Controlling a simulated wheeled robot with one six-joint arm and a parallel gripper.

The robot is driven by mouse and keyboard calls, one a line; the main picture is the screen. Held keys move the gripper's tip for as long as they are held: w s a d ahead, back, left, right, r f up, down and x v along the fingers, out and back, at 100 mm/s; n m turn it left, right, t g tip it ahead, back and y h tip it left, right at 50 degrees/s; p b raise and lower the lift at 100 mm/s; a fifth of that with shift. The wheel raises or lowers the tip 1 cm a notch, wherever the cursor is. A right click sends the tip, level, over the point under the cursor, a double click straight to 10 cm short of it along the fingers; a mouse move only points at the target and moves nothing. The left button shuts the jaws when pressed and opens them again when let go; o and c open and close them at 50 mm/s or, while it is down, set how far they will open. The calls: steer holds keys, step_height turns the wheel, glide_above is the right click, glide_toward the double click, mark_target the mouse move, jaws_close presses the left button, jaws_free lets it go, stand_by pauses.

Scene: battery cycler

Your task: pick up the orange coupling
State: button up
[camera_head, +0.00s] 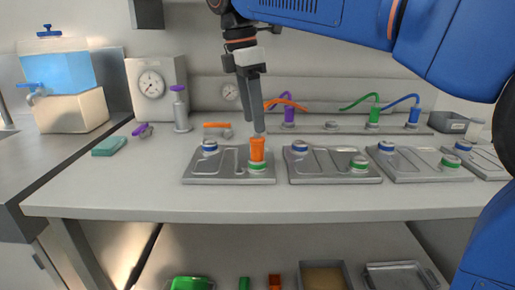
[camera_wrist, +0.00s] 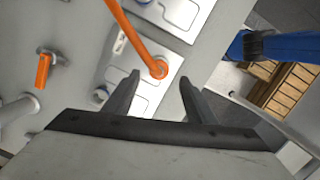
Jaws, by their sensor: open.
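The orange coupling (camera_head: 257,150) stands upright on a green-ringed port (camera_head: 257,167) of the leftmost grey plate (camera_head: 200,171). In the wrist view the coupling (camera_wrist: 158,69) shows as a round orange end, with an orange hose (camera_wrist: 131,32) running from it to the upper left. My gripper (camera_head: 259,131) points down just above the coupling in the head view. In the wrist view my gripper (camera_wrist: 159,78) has its fingers apart, with the coupling showing in the gap between the tips. Nothing is held. I cannot tell the exact height of the fingertips over the coupling.
More grey plates with blue and green ports (camera_head: 330,165) stand to the right. Behind are green (camera_head: 360,99) and blue (camera_head: 402,101) hoses. An orange-handled fitting (camera_head: 217,127) and a grey-and-purple bottle (camera_head: 180,108) stand left. The bench front (camera_head: 130,196) is clear.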

mark_target(257, 140)
steer(key=shift+w+d+f, duration=0.1)
steer(key=shift+d+f, duration=0.05)
steer(key=shift+f, duration=1.05)
steer(key=shift+w+d+f, duration=0.1)
steer(key=shift+d+f, duration=0.1)
steer(key=shift+f, duration=1.05)
steer(key=shift+w+d+f, duration=0.1)
steer(key=shift+d+f, duration=0.05)
steer(key=shift+f, duration=1.05)
jaws_close()
steer(key=shift+r, duration=0.1)
step_height(257, 140, up, 10)
steer(key=shift+f, duration=0.1)
